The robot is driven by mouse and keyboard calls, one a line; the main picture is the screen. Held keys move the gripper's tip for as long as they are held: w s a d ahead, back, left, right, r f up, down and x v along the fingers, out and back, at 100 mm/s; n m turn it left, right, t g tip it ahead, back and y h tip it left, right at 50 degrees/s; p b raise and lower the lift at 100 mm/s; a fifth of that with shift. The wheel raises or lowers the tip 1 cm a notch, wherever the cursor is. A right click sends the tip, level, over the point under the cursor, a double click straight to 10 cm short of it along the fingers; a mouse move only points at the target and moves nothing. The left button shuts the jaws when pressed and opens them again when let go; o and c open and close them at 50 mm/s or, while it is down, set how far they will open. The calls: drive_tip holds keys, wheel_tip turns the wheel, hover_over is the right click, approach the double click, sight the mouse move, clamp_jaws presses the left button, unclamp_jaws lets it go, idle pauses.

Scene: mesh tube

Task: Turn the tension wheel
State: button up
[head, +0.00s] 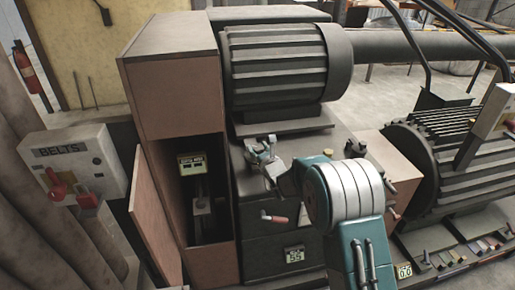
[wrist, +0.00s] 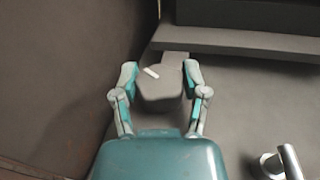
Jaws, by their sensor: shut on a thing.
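My gripper (head: 261,148) reaches over the top of the dark machine housing, under the ribbed motor. In the wrist view my gripper (wrist: 160,76) has its two fingers on either side of a grey, blunt-cornered knob, which looks like the tension wheel (wrist: 160,90). A short white mark lies across the wheel's upper left part. The gripper is shut on the wheel. In the head view I cannot make out the wheel clearly apart from the gripper.
An open brown cabinet holds a small lit display (head: 192,162). A BELTS panel (head: 75,160) with a red switch stands left. The ribbed motor (head: 275,65) overhangs behind.

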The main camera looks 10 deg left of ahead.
drive_tip(key=shift+r, duration=0.1)
idle(0.3)
drive_tip(key=o, duration=1.2)
drive_tip(key=shift+w, duration=0.1)
drive_tip(key=shift+c, duration=0.2)
drive_tip(key=v, duration=1.2)
drive_tip(key=shift+a, duration=0.15)
